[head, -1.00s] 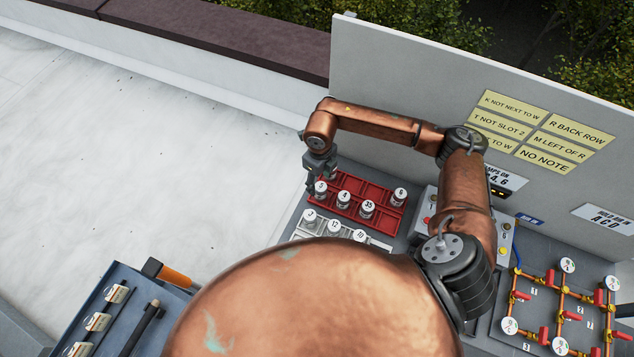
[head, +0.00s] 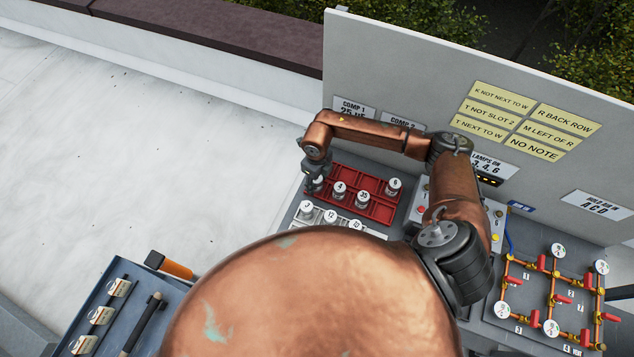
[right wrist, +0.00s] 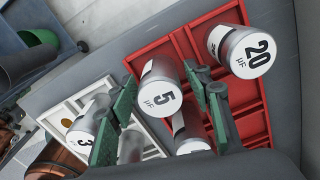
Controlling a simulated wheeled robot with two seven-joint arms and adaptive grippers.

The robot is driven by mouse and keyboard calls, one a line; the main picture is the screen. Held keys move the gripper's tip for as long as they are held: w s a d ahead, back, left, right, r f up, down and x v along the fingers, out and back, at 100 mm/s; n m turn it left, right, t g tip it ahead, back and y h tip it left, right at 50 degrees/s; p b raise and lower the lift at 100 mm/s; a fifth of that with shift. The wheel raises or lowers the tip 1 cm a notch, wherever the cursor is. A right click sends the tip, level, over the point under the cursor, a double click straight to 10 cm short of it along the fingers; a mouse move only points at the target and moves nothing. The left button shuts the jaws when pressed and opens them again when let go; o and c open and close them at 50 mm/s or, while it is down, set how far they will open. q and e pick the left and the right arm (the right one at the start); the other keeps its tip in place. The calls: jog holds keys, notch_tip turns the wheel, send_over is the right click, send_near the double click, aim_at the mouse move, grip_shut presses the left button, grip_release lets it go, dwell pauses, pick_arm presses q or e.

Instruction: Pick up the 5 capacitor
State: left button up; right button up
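The 5 capacitor (right wrist: 163,88), a silver cylinder with a white numbered top, sits in the red tray (right wrist: 245,105) in the right wrist view. My right gripper (right wrist: 165,106) is open, its green fingers on either side of the 5 capacitor, with gaps visible. In the head view my right gripper (head: 316,182) is at the left end of the red tray (head: 380,208) and partly covers the capacitor there. The 20 capacitor (right wrist: 248,52) stands beyond the right finger. My left gripper is not in view.
Another capacitor (right wrist: 190,140) stands close by the right finger. A white tray (right wrist: 62,118) with several capacitors lies beside the red one. A grey panel with yellow notes (head: 505,120) rises behind. A pipe board with gauges (head: 515,290) is at the right.

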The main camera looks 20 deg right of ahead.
jog(key=c, duration=1.1)
jog(key=shift+o, duration=0.2)
